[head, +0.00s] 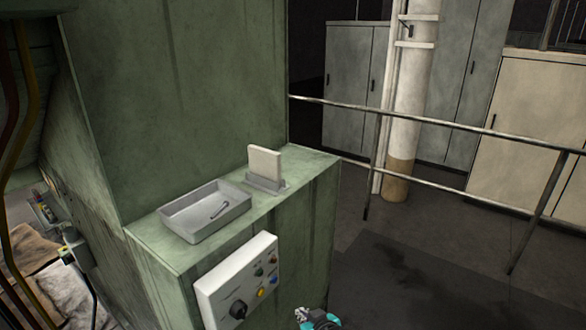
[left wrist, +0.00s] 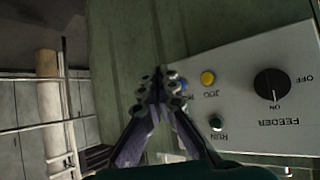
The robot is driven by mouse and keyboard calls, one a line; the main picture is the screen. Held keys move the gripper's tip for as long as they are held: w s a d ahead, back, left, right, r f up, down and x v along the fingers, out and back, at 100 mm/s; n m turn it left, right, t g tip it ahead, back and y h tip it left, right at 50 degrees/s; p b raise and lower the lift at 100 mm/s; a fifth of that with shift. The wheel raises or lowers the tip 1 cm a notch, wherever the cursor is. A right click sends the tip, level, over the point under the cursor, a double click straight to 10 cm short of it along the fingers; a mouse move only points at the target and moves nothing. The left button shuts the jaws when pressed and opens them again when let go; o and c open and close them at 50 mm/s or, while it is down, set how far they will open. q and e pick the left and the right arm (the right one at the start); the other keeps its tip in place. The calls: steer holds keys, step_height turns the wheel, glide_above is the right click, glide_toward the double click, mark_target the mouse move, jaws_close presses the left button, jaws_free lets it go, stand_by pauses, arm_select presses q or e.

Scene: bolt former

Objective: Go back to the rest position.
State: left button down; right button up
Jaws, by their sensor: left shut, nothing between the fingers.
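My left gripper (head: 317,318) shows at the bottom edge of the head view, only partly in frame, in front of the green machine (head: 305,215) and right of its control panel (head: 225,290). In the left wrist view its fingers (left wrist: 161,82) are together, with nothing between them. There the control panel (left wrist: 250,55) appears upside down behind and right of the fingertips. I cannot tell the exact gap between fingertips and panel. My right gripper is in neither view.
A grey tray (head: 180,226) holding a small bolt-like part (head: 219,210) and a pale block in a holder (head: 265,162) stand on the machine's ledge. The panel has a black FEEDER knob (left wrist: 271,84). A metal railing (head: 440,120) stands behind. Open floor (head: 400,280) lies right.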

arm_select(q)
steer(key=s+a+r+m+g+h, duration=0.1)
steer(key=s+a+r, duration=0.15)
steer(key=a, duration=0.45)
steer(key=s+a+r+m+g+h, duration=0.1)
steer(key=s+a+r+g, duration=0.15)
steer(key=a, duration=0.45)
steer(key=s+a+r+m+h, duration=0.1)
steer(key=s+a+m+h, duration=0.1)
steer(key=s+a, duration=0.4)
steer(key=shift+s+a+r+m, duration=0.25)
steer(key=shift+s+r+m, duration=0.05)
steer(key=shift+s, duration=2.4)
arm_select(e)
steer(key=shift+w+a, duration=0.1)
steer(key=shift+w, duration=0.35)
arm_select(q)
steer(key=shift+t, duration=0.25)
